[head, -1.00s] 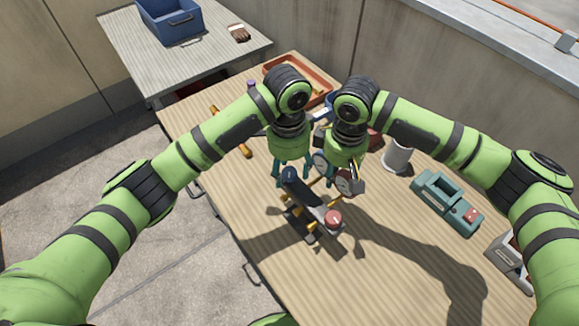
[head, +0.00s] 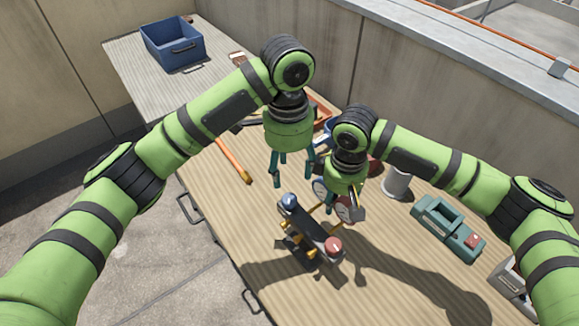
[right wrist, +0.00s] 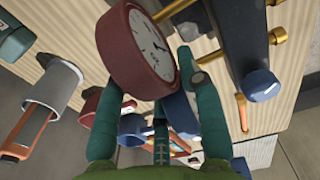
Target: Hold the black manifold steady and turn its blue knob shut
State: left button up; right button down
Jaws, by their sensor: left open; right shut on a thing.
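The black manifold (head: 311,226) lies aslant on the workbench, with brass fittings along its side. Its blue knob (head: 287,202) is at the far-left end and its red knob (head: 333,246) at the near end. The blue knob also shows in the right wrist view (right wrist: 261,86). My left gripper (head: 292,181) is open and empty, just above the blue knob and apart from it. My right gripper (head: 344,197) is shut on the manifold at the red gauge (right wrist: 148,48); the exact contact is partly hidden. A blue gauge (head: 319,188) sits beside it.
An orange-handled tool (head: 235,162) lies left on the workbench (head: 255,215). A white cup (head: 397,184), a teal device (head: 447,229) and a grey box (head: 511,276) stand to the right. A blue bin (head: 173,45) sits on the back table. The near bench is clear.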

pick_arm(q)
jog(key=t+h, duration=0.2)
jog(key=h, duration=0.2)
send_near(290, 198)
jog(key=x, duration=0.8)
jog(key=shift+f, duration=0.35)
jog(key=c, duration=1.1)
